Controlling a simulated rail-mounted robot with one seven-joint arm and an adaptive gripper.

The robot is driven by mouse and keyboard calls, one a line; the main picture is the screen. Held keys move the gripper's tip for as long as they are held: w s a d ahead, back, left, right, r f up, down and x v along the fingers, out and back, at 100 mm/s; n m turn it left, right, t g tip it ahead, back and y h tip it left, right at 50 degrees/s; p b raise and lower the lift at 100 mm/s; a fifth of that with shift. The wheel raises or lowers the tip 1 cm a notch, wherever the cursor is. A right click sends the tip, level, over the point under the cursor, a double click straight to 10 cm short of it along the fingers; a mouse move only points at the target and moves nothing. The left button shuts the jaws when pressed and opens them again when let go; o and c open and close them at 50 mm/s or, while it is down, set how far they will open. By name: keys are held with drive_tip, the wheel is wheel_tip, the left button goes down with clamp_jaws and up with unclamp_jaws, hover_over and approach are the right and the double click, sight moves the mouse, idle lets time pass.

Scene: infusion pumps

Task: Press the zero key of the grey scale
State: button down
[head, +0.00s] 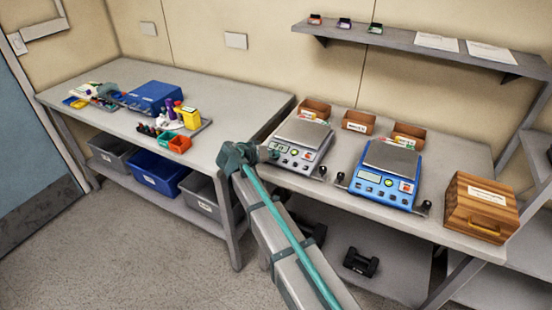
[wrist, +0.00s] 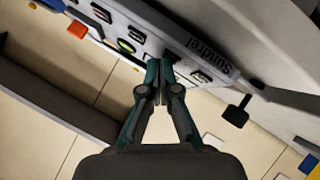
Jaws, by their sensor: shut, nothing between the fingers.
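The grey scale (head: 299,146) stands on the right-hand bench, with a flat metal pan and a sloped front panel of keys and a display. My gripper (head: 272,153) is at the left front of this panel. In the wrist view my gripper (wrist: 160,65) is shut and empty, fingertips together at the grey panel (wrist: 180,47) marked "Sundrel". A dark key (wrist: 202,76) lies right of the tips; a round green-yellow spot (wrist: 125,46) lies left. The fingertips cover part of the panel. I cannot tell whether they touch it, and the key labels are not legible.
A blue scale (head: 385,172) stands right of the grey one, and a wooden box (head: 481,207) is at the bench's right end. Cardboard bins (head: 358,122) stand behind the scales. A shelf (head: 400,36) hangs above. The left bench (head: 215,92) holds assorted items.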

drive_tip(key=shift+s+r, duration=0.2)
drive_tip(key=shift+r, duration=0.45)
drive_tip(key=r, duration=0.1)
drive_tip(key=r+p, duration=0.1)
drive_tip(key=r, duration=0.1)
drive_tip(key=s+r, duration=0.1)
drive_tip(key=shift+s+a+r, duration=0.1)
drive_tip(key=shift+a+r, duration=0.25)
drive_tip(key=shift+r, duration=0.05)
idle(0.6)
